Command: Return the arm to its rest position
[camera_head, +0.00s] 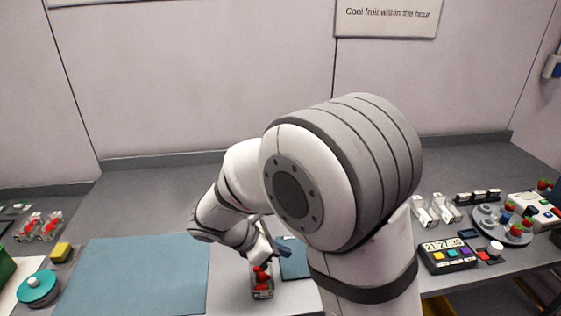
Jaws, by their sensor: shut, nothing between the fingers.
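My arm rises from the bottom centre, and its large upper joint fills the middle of the head view. The forearm folds down to the left, and the wrist hangs above the counter. My gripper (272,250) is small and partly hidden in this view, low over the counter's front part. It is shut with nothing seen in it. A clear punnet of red berries (262,292) stands just below it; I cannot tell whether they touch.
A blue mat (140,275) lies bare to the left, with a teal-topped round device (38,287) and yellow sponge (61,252) beyond. A smaller blue mat (294,262) lies beside the punnet. A keypad device (446,254) and berry plate (503,225) stand right. The counter's back is clear.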

